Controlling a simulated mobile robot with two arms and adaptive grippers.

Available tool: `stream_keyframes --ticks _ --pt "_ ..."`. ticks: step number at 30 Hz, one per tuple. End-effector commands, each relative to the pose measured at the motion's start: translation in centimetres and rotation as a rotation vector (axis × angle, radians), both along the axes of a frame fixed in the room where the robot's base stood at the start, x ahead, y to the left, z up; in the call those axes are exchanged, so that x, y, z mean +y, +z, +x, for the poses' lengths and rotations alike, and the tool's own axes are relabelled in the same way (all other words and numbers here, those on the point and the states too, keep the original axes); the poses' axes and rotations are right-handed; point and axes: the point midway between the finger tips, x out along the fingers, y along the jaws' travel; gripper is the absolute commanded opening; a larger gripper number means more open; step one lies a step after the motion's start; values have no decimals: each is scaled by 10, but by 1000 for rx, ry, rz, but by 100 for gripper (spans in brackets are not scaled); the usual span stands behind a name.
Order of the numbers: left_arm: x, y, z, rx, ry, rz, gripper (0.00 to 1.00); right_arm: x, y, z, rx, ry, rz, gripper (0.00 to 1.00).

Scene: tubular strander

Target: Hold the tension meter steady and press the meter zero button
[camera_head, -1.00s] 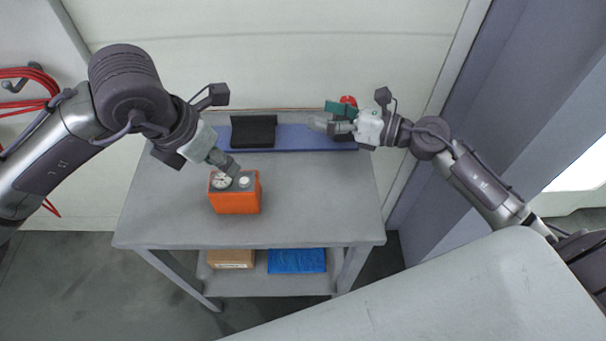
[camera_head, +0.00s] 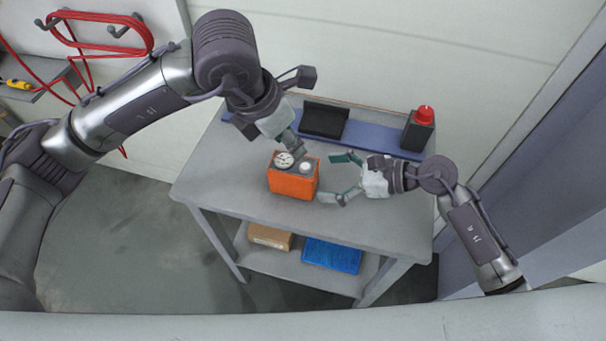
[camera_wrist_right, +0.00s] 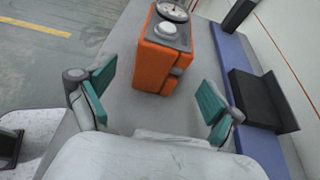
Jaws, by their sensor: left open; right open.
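The tension meter is an orange box (camera_head: 293,184) with a grey top, standing upright on the grey table. Its top carries a round white dial (camera_head: 284,159) and a pale round button (camera_head: 306,168). My left gripper (camera_head: 296,151) is just above and behind the meter's top; its fingers are small and partly hidden, and contact cannot be told. My right gripper (camera_head: 342,178) is open and empty to the right of the meter, fingers spread towards it. In the right wrist view the meter (camera_wrist_right: 162,62) stands beyond and between the open teal-padded fingers (camera_wrist_right: 150,104), apart from them.
A blue strip (camera_head: 372,136) runs along the table's back, with a black holder (camera_head: 324,119) and a dark box with a red button (camera_head: 418,130) on it. The lower shelf holds a cardboard box (camera_head: 270,237) and a blue package (camera_head: 332,255). Table space in front is clear.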

Motion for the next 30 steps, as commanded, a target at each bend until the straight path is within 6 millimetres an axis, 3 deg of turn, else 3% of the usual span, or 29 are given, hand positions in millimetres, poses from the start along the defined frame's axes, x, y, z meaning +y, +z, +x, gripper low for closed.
stream_keyframes --ticks 3,10,24,30 --pt "0 0 0 0 0 0 42 22 -8 7 1 -1 4 92" --pt "0 0 0 0 0 0 42 51 -21 17 1 -1 2 92" --pt "0 0 0 0 0 0 42 61 -27 20 1 0 0 92" --pt "0 0 0 0 0 0 42 61 -27 20 1 0 0 58"
